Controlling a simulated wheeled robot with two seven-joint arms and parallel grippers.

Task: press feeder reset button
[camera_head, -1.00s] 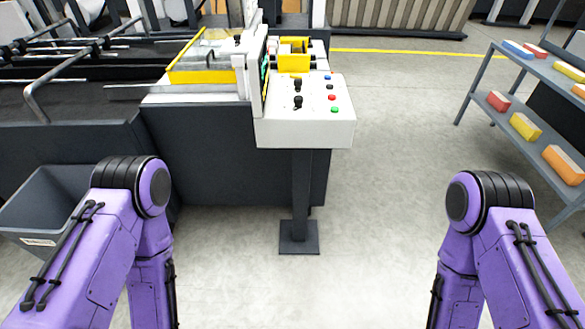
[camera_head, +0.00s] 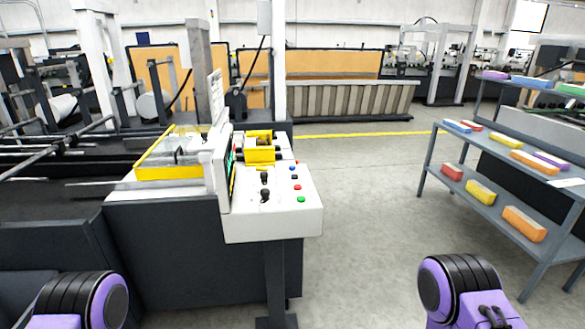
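A white control panel (camera_head: 270,219) stands on a dark post in front of the folder gluer, left of the picture's middle. On its sloped top are black knobs or levers (camera_head: 265,188) and small buttons: a blue button (camera_head: 293,168), a red button (camera_head: 297,187) and a green button (camera_head: 301,199), plus a small dark one. I cannot read any labels, so I cannot tell which is the feeder reset button. Only purple and black parts of my two arms show at the bottom edge. Neither gripper is in view.
The dark folder gluer (camera_head: 165,245) fills the left side. A grey shelf rack (camera_head: 490,205) with coloured boxes stands at the right. The floor (camera_head: 365,230) between panel and rack is clear.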

